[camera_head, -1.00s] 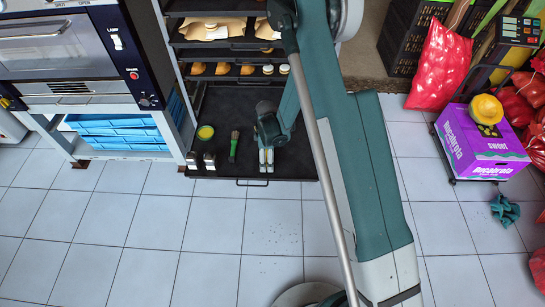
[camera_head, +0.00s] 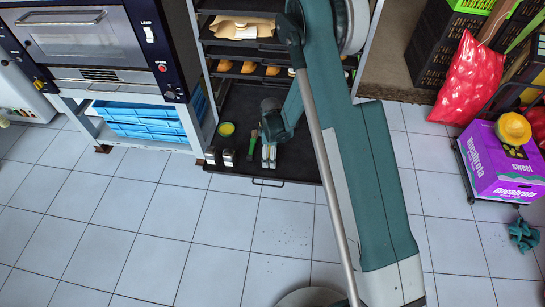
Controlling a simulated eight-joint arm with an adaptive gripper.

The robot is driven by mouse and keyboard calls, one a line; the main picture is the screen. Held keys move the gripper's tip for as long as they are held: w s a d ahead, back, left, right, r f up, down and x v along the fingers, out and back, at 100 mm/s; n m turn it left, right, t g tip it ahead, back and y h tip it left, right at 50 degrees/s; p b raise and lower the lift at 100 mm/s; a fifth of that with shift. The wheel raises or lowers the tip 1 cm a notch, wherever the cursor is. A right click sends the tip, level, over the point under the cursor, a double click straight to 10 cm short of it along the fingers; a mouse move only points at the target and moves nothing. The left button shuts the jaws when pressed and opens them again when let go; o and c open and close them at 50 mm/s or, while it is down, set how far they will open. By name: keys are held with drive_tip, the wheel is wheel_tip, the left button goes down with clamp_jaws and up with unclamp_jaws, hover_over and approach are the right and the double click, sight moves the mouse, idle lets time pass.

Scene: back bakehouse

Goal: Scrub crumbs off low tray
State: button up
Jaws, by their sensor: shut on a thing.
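The low black tray (camera_head: 300,171) is the bottom shelf of the rack, pulled out near the floor. A small brush-like thing with a green handle and a dark lower part (camera_head: 254,140) is on it. My gripper (camera_head: 269,157) is low over the tray's front part, just right of the green-handled thing, with a small gap between them in the picture. Its two pale fingers are close together; what is between them is too small to make out. Any crumbs on the tray are too small to tell.
A yellow-topped pot (camera_head: 227,129) and two small pale-topped things (camera_head: 228,156) stand on the tray's left. Loaded shelves (camera_head: 242,53) hang above. An oven (camera_head: 90,40) is left; a purple box (camera_head: 497,165) and teal cloth (camera_head: 522,235) are right. The tiled floor has dark specks.

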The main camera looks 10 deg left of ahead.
sight(293, 160)
drive_tip(key=shift+d+b, duration=1.1)
drive_tip(key=shift+d, duration=4.35)
drive_tip(key=shift+c, duration=0.2)
wheel_tip(293, 160, up, 9)
drive_tip(key=p, duration=0.2)
drive_tip(key=shift+f, duration=0.15)
